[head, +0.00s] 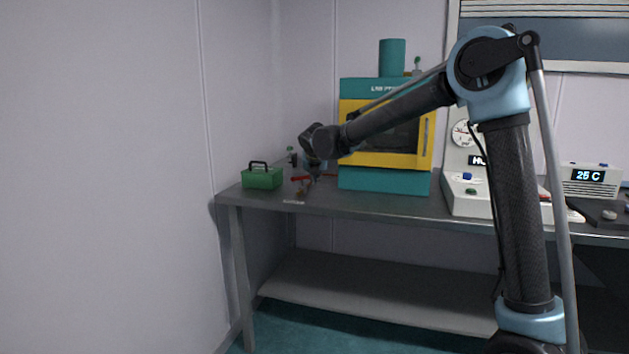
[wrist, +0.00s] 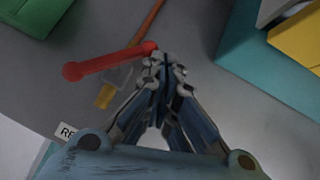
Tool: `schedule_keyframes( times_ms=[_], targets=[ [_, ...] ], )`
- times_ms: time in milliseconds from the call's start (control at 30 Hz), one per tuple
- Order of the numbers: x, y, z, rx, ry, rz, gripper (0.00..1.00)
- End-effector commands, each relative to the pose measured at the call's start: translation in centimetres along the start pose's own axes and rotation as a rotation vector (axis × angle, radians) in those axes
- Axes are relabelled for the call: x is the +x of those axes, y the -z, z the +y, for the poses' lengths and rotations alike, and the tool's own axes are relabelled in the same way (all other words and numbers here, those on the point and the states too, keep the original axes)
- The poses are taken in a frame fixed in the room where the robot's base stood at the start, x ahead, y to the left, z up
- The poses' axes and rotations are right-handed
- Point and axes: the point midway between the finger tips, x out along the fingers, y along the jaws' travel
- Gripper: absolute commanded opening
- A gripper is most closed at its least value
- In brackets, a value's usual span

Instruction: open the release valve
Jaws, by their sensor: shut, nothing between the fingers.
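The release valve shows in the wrist view as a red lever handle (wrist: 110,62) with rounded ends, above a brass-coloured fitting (wrist: 105,96) and an orange-brown pipe (wrist: 148,22). In the head view the red handle (head: 301,178) is small, near the left end of the bench. My gripper (wrist: 163,62) is shut and empty, its fingertips beside the right end of the lever. I cannot tell whether they touch it. My gripper also shows in the head view (head: 315,177), partly hidden by its own wrist. A white label (wrist: 67,131), partly cut off by my gripper, lies on the bench.
A green box (head: 262,178) with a dark handle stands left of the valve. The teal and yellow lab press (head: 385,180) stands to the right. Farther right are a white instrument with a dial (head: 466,198) and a display unit reading 25 C (head: 590,181). The grey bench (head: 370,205) has clear room along its front.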

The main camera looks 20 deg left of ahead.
Motion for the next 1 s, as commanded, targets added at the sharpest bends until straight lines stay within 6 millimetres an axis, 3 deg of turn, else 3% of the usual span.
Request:
schedule_keyframes(
  times_ms=[300, 1000],
  targets=[
    [1.00, -1.00, -0.20, -0.002, -0.001, 0.000, 0.00],
    [0.98, -1.01, -0.01, -0.003, -0.002, 0.000, 0.00]
  ],
)
